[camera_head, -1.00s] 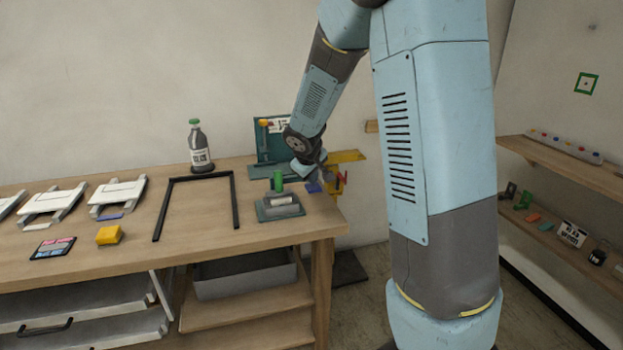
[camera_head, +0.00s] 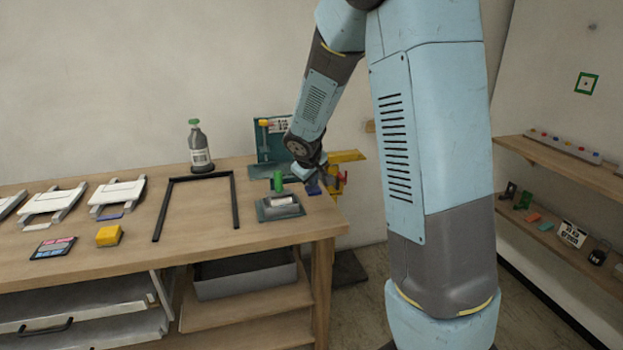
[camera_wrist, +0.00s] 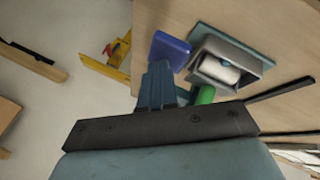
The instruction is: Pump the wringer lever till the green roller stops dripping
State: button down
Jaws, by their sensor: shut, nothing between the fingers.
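A green cylinder (camera_head: 278,181) stands upright behind a grey tray-like unit (camera_head: 268,213) near the bench's right end. A white roller (camera_head: 283,199) lies in this unit; both also show in the wrist view, the roller (camera_wrist: 217,69) and the green cylinder (camera_wrist: 206,95), partly hidden by my gripper. I see no drips. A blue block (camera_wrist: 170,48) lies just beyond my fingertips; I cannot tell if they touch it. My gripper (camera_wrist: 159,68) is shut and empty, beside the grey unit. In the head view my gripper (camera_head: 305,172) is small. No part is clearly identifiable as the lever.
A yellow bracket with red parts (camera_head: 345,157) sits at the bench's right edge. A dark green stand (camera_head: 268,150) is behind my gripper. A bottle (camera_head: 199,150), black frame (camera_head: 172,180) and yellow block (camera_head: 108,235) occupy the bench to the left. Shelves stand at right.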

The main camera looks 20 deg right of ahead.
jog(key=shift+s+f, duration=0.15)
jog(key=shift+f, duration=0.25)
dwell(0.6)
dwell(0.5)
jog(key=shift+w+r, duration=0.25)
jog(key=shift+r, duration=0.7)
jog(key=shift+w+r, duration=0.25)
jog(key=shift+r, duration=0.65)
jog(key=shift+w+r, duration=0.25)
jog(key=shift+r, duration=0.7)
jog(key=r, duration=0.2)
jog(key=w+r, duration=0.1)
jog(key=r, duration=0.1)
jog(key=shift+w+r, duration=0.15)
jog(key=shift+r, duration=0.25)
